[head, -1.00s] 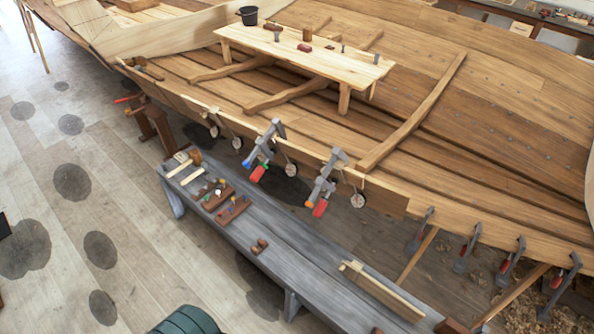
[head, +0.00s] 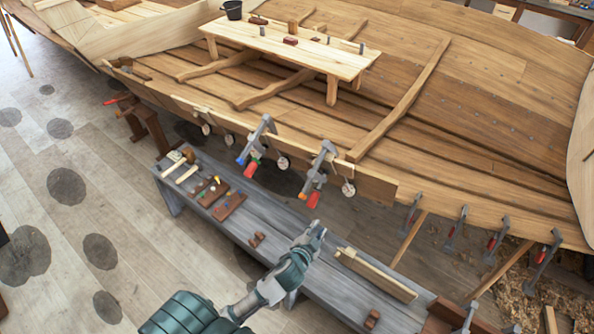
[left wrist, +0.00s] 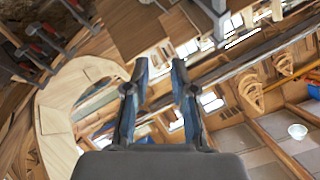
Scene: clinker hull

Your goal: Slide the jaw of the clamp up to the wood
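Two large grey bar clamps hang on the hull's plank edge in the head view. The left clamp (head: 257,140) has blue and red parts, and the right clamp (head: 319,173) has a red handle. Both reach over the wood at their tops; the gap between jaw and wood is too small to judge. My left gripper (head: 317,230) is over the grey bench, below and apart from the right clamp's handle. In the left wrist view my left gripper (left wrist: 158,75) is open, with nothing between its two fingers. A grey tip at the head view's bottom right may be my right gripper.
The grey bench (head: 225,215) holds mallets, planes and small tools at its left and a pale wooden piece (head: 375,275) at its right. Several smaller clamps (head: 455,230) line the hull edge to the right. A plank table (head: 290,45) stands inside the hull.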

